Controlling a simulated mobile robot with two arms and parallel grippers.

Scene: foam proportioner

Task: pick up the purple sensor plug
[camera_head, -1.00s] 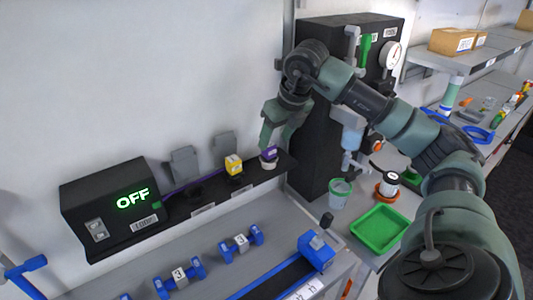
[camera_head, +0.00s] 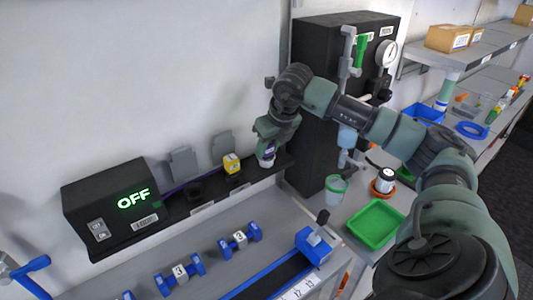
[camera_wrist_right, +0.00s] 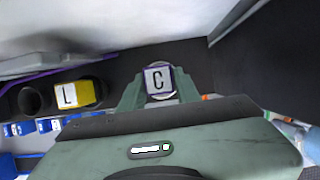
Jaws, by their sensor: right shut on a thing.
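The purple sensor plug (camera_head: 268,155) is at the right end of the black wall shelf. In the right wrist view its top (camera_wrist_right: 158,80) shows a white face with a letter C and a purple edge. My right gripper (camera_head: 267,150) reaches down over it from above and is shut on it, a finger on each side. I cannot tell whether the plug's base still touches its seat. My left gripper is not in view.
A yellow plug (camera_head: 231,163) marked L sits left of it on the shelf. A black box (camera_head: 110,205) reading OFF stands at the shelf's left end. A tall black cabinet (camera_head: 318,110) rises close on the right. A green tray (camera_head: 375,222) lies on the bench.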

